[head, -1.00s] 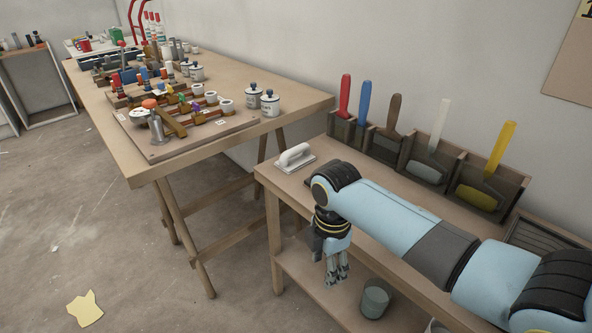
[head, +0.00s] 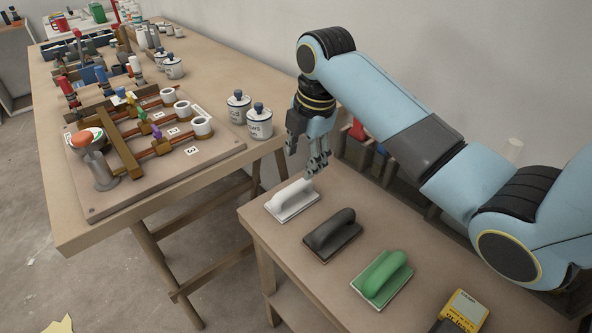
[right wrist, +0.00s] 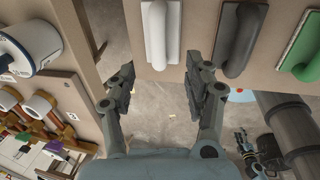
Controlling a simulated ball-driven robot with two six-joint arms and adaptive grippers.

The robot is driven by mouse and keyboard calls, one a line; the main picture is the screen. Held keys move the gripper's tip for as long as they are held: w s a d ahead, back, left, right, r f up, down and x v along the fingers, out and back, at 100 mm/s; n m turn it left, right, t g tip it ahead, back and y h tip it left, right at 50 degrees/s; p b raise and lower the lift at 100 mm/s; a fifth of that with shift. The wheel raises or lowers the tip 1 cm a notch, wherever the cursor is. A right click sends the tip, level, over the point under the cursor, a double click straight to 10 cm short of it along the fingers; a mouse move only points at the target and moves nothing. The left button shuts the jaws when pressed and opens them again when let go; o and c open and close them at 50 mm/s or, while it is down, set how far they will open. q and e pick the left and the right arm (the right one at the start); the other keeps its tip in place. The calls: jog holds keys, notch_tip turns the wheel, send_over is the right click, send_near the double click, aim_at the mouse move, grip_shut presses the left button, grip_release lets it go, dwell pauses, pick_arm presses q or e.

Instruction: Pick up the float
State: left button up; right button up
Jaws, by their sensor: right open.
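A white float (head: 292,200) with a raised handle lies flat on the near bench, at its left end. A dark grey float (head: 333,235) and a green float (head: 382,278) lie in a row beside it. My right gripper (head: 318,168) is open and empty, just above and behind the white float in the head view. In the right wrist view the white float (right wrist: 160,35) lies ahead, roughly in line with the gap between the open fingers (right wrist: 162,82), not between them. The grey float (right wrist: 240,40) and green float (right wrist: 303,48) are to its right. What looks like my left gripper (right wrist: 246,140) shows small at lower right.
A yellow and dark item (head: 466,309) lies farther along the bench (head: 290,240). A rack with upright handles (head: 358,130) stands behind, partly hidden by my arm. The larger table (head: 225,170) at left holds a board with pipes and lidded pots (head: 259,122). A gap separates the tables.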

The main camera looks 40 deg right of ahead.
aim_at(295, 186)
jog(key=f, duration=0.1)
jog(key=w+f, duration=0.1)
jog(key=f, duration=0.1)
jog(key=f+b, duration=0.1)
jog(key=shift+w+d+f, duration=0.1)
jog(key=shift+w+f, duration=0.15)
jog(key=shift+f, duration=0.15)
jog(key=shift+w+f, duration=0.1)
jog(key=shift+f, duration=0.2)
jog(key=f, duration=0.3)
jog(key=f+b, duration=0.1)
jog(key=f, duration=0.1)
jog(key=shift+w+a, duration=0.3)
jog(key=shift+w, duration=0.1)
jog(key=shift+r, duration=0.1)
jog(key=shift+c, duration=1.6)
pick_arm(q)
jog(key=shift+s+a+f, duration=0.1)
jog(key=shift+s+f, duration=0.15)
jog(key=shift+f, duration=0.3)
jog(key=shift+s+a+f, duration=0.1)
jog(key=shift+s+f, duration=0.15)
jog(key=shift+f, duration=0.25)
pick_arm(e)
grip_shut()
